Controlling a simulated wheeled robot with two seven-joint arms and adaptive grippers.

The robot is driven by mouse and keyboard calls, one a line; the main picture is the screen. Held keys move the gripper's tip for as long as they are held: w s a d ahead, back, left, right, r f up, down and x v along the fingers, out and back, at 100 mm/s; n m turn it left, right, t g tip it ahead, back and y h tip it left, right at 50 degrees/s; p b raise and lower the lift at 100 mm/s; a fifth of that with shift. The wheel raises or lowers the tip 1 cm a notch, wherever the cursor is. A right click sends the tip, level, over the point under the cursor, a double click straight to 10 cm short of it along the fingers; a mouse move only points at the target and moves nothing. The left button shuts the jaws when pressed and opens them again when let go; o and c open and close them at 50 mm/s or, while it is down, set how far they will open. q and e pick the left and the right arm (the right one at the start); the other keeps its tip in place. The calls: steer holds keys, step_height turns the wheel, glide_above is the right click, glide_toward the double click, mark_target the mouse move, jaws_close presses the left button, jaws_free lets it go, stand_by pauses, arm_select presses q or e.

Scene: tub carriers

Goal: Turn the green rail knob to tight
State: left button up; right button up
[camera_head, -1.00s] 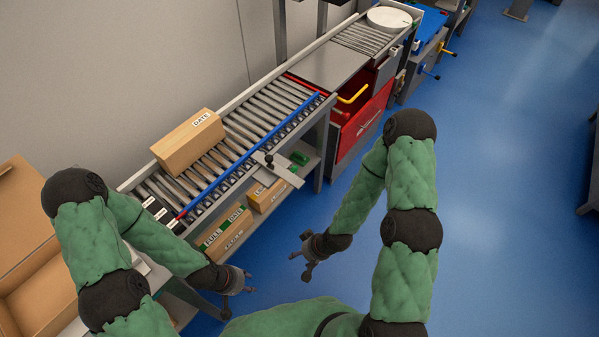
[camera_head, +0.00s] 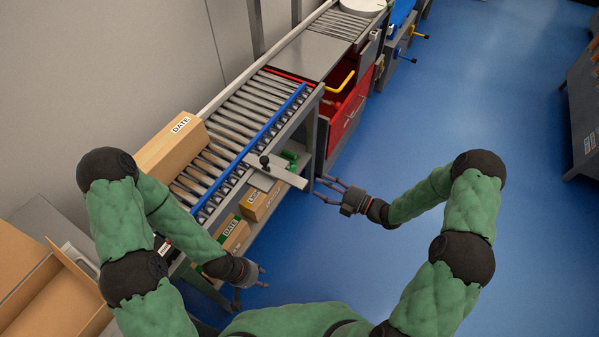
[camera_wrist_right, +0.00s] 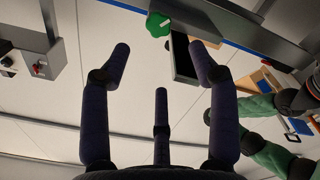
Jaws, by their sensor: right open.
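The green rail knob (camera_head: 290,156) is on the near side of the roller conveyor, beside a grey bracket plate (camera_head: 276,171). In the right wrist view the knob (camera_wrist_right: 158,24) is lobed, with a white mark, under the frame and next to a dark rectangular part. My right gripper (camera_head: 327,189) is open and empty, just right of the bracket's end. Its spread fingers (camera_wrist_right: 160,65) face the knob, which lies beyond the fingertips, untouched. My left gripper (camera_head: 260,277) looks open and empty, low at the conveyor's near side.
A carton (camera_head: 172,146) marked DATE sits on the rollers. A blue rail (camera_head: 255,142) runs along the conveyor. Labelled cartons (camera_head: 259,204) lie on the lower shelf. A red drawer unit (camera_head: 347,115) stands beyond.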

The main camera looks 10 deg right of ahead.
mark_target(294, 171)
steer(key=b+x, duration=0.2)
steer(key=x, duration=0.8)
steer(key=shift+w+a, duration=0.15)
steer(key=shift+a, duration=0.15)
steer(key=c, duration=1.1)
